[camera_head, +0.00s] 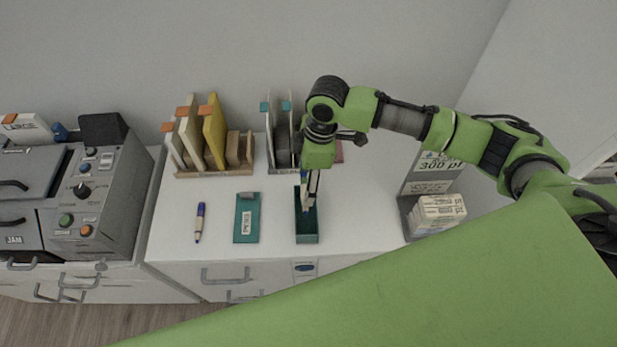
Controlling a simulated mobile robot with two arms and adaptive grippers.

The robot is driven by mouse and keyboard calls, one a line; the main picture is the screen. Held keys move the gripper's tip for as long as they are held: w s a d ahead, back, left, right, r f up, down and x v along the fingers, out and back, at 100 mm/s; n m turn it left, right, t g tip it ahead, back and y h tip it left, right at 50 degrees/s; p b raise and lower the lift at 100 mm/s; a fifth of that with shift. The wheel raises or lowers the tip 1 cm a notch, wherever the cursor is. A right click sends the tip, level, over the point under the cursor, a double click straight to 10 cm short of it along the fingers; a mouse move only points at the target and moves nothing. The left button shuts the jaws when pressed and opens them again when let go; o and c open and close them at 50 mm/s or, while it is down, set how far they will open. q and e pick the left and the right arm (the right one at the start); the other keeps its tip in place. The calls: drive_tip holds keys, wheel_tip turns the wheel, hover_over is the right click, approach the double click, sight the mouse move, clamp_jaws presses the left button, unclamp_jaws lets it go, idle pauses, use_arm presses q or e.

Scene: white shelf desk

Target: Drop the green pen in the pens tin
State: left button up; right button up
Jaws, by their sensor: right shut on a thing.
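A dark green open tin (307,239), long and narrow, stands near the front edge of the white desk. My right gripper (311,203) points down over the tin's back part, with its fingertips at or just inside the opening. It is shut on a slim thing, taken as the green pen, which is mostly hidden by the fingers; its colour is hard to tell. I cannot tell whether it touches the tin. A pen with a blue cap and a pale barrel (199,223) lies on the desk to the left. My left gripper is not in view.
A teal pad with a label (247,230) lies left of the tin. File racks (213,140) stand along the back, one close behind my right arm. A grey machine (100,200) is at the left. Boxed packs (438,213) stand at the right. Bare desk (365,215) lies right of the tin.

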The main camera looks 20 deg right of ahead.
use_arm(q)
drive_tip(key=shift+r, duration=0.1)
use_arm(e)
drive_tip(key=shift+d+r+p, duration=0.15)
drive_tip(key=shift+p, duration=0.45)
wheel_tip(320, 180, down, 2)
drive_tip(key=shift+f+b, duration=0.1)
drive_tip(key=shift+b, duration=0.35)
use_arm(q)
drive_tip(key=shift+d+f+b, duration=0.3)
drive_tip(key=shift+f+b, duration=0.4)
drive_tip(key=shift+b, duration=0.05)
use_arm(e)
drive_tip(key=shift+f, duration=2.8)
drive_tip(key=o, duration=1.2)
